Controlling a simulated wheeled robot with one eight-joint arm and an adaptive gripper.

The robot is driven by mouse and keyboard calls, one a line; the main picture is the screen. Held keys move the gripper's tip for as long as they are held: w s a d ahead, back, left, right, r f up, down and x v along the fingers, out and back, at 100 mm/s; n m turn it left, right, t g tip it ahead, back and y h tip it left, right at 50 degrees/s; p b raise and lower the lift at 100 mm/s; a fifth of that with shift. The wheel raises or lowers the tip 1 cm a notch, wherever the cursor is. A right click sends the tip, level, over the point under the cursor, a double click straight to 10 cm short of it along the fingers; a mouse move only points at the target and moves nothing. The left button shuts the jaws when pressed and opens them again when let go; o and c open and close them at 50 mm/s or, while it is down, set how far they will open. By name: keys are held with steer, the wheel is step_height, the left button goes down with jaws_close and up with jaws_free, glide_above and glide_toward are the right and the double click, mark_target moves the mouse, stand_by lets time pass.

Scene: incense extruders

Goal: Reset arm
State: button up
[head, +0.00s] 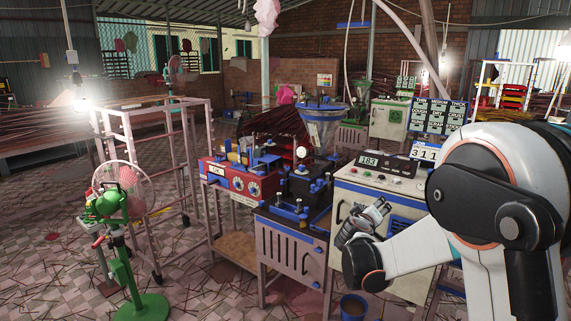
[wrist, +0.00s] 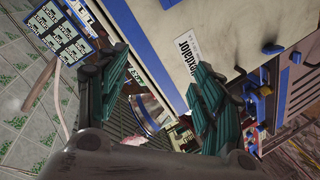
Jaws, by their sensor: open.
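My arm reaches in from the right of the head view. My gripper (head: 378,210) is in front of the white control cabinet (head: 400,197), at the height of its upper front. In the wrist view my gripper (wrist: 165,88) shows two dark fingers with ribbed teal pads, spread wide apart. It is open and nothing is between the fingers. The cabinet also fills the upper middle of the wrist view (wrist: 225,45); whether the fingers touch it I cannot tell.
A hopper machine (head: 322,125) and a red machine (head: 235,175) stand left of the cabinet. A green fan (head: 125,200) stands on the left. A blue bucket (head: 353,306) is on the floor below my gripper. Tiled floor at the lower left is mostly free, with scattered sticks.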

steer(key=s+r+m+g+y, duration=0.1)
steer(key=s+r+g, duration=0.15)
steer(key=s, duration=0.75)
steer(key=s+r+m+g+y, duration=0.1)
steer(key=s+r+m, duration=0.15)
steer(key=s, duration=0.85)
steer(key=s+a+f+g+y, duration=0.1)
steer(key=s+a, duration=0.1)
steer(key=s, duration=0.5)
steer(key=s+a+f+g+y, duration=0.1)
steer(key=s+a+f+y, duration=0.1)
steer(key=s, duration=0.6)
steer(key=s+a+f+g+y, duration=0.1)
steer(key=s+a+y, duration=0.1)
steer(key=s, duration=0.6)
steer(key=shift+a+f, duration=0.35)
steer(key=shift+a, duration=0.35)
